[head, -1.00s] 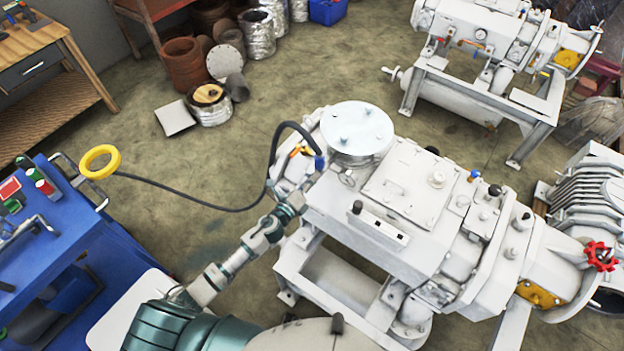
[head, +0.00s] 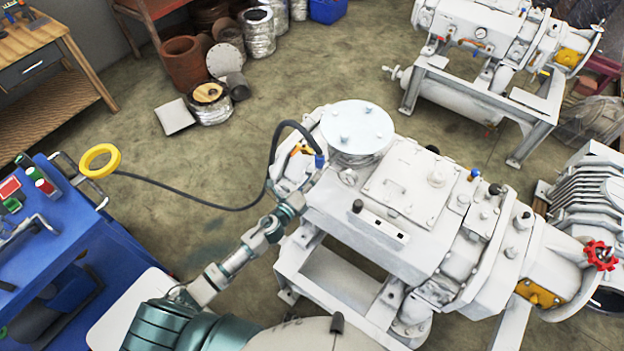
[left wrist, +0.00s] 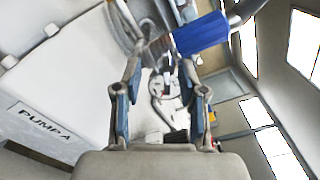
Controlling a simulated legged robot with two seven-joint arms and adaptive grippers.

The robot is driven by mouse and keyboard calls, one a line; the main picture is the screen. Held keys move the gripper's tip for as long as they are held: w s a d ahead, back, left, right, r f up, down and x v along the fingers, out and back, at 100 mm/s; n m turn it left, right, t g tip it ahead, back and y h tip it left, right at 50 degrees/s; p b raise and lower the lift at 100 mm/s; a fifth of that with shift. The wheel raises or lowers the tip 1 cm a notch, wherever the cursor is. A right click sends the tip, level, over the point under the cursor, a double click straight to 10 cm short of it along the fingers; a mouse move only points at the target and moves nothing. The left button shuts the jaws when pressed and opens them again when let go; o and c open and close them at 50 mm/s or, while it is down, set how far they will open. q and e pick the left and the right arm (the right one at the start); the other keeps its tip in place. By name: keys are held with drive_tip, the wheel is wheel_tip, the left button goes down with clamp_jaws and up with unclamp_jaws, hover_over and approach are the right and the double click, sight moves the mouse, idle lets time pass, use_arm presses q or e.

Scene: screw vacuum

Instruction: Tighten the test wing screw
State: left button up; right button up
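My left gripper (head: 300,196) is at the left end of the white pump (head: 425,215), just below the blue hose end (head: 319,162). In the left wrist view its two fingers (left wrist: 163,66) stand apart on either side of small metal fittings, with no clear grip on anything. The blue hose end (left wrist: 203,34) is close to the right finger there. The pump's side with a "PUMP A" label (left wrist: 46,122) fills the left of that view. I cannot clearly pick out the test wing screw; it may be among the small fittings between the fingers. My right gripper is not in view.
A dark hose (head: 200,200) runs from the pump to a yellow ring (head: 99,161) by the blue cart (head: 75,235). A second pump (head: 480,60) stands at the back right. Pots and cans (head: 210,100) stand at the back. Floor between is clear.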

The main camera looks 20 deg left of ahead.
use_arm(q)
drive_tip(key=shift+a+r, duration=0.1)
drive_tip(key=v, duration=1.2)
